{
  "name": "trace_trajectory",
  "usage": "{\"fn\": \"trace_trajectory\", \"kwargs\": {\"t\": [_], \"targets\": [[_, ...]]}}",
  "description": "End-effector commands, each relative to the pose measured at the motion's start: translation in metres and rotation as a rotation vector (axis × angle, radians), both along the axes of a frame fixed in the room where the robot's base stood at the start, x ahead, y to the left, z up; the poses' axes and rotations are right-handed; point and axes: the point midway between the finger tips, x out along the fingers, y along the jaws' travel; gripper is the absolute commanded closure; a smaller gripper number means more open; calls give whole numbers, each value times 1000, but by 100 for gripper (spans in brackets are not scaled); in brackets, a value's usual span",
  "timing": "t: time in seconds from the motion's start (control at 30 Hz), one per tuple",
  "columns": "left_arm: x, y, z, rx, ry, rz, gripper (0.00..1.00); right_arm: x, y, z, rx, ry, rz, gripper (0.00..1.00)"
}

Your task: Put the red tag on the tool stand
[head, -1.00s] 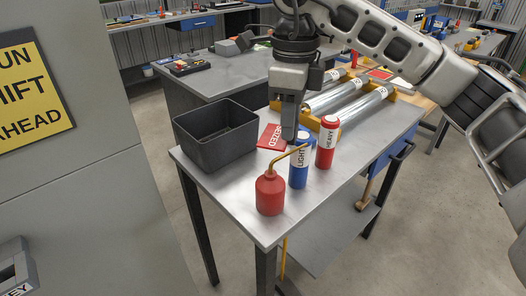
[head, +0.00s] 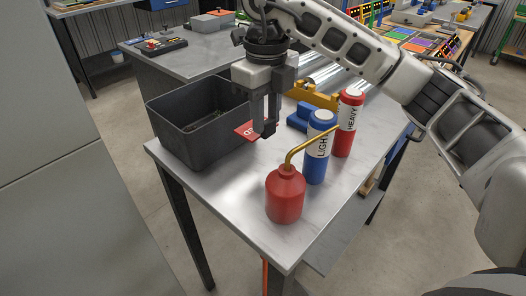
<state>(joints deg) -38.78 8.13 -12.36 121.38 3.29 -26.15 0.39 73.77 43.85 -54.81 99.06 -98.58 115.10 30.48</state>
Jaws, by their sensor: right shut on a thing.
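The red tag (head: 247,131) with white lettering is between the fingers of my right gripper (head: 265,130). The gripper is shut on it and points down over the metal table. The tag sticks out to the left of the fingers, tilted, beside the dark bin's right wall; part of it is hidden by the fingers. It seems to be just above the tabletop. My left gripper is not in view. I cannot make out which thing, if any, is the tool stand.
A dark open bin (head: 185,139) stands left of the gripper. A red oil can (head: 285,196) with a brass spout, a blue LIGHT can (head: 316,160) and a red HEAVY can (head: 345,135) stand to the right. A yellow rack (head: 313,97) with silver rolls is behind.

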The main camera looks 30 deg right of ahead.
Motion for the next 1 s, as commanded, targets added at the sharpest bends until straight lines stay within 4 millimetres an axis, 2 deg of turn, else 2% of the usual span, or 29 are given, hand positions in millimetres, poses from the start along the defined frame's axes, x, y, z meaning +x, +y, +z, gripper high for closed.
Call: {"fn": "trace_trajectory", "kwargs": {"t": [0.03, 0.2, 0.47, 0.63, 1.0], "targets": [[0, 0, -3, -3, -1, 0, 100, -1, 0, -13, 2, 5, 1, 93], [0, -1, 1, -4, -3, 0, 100, -1, 0, -41, -1, 4, 0, 93], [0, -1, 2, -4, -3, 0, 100, -1, 0, -63, -1, 2, 0, 93], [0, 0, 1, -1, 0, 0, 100, -1, 0, -88, -2, 5, 0, 93], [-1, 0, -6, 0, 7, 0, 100, 0, 0, -95, -1, 0, 1, 93]]}}
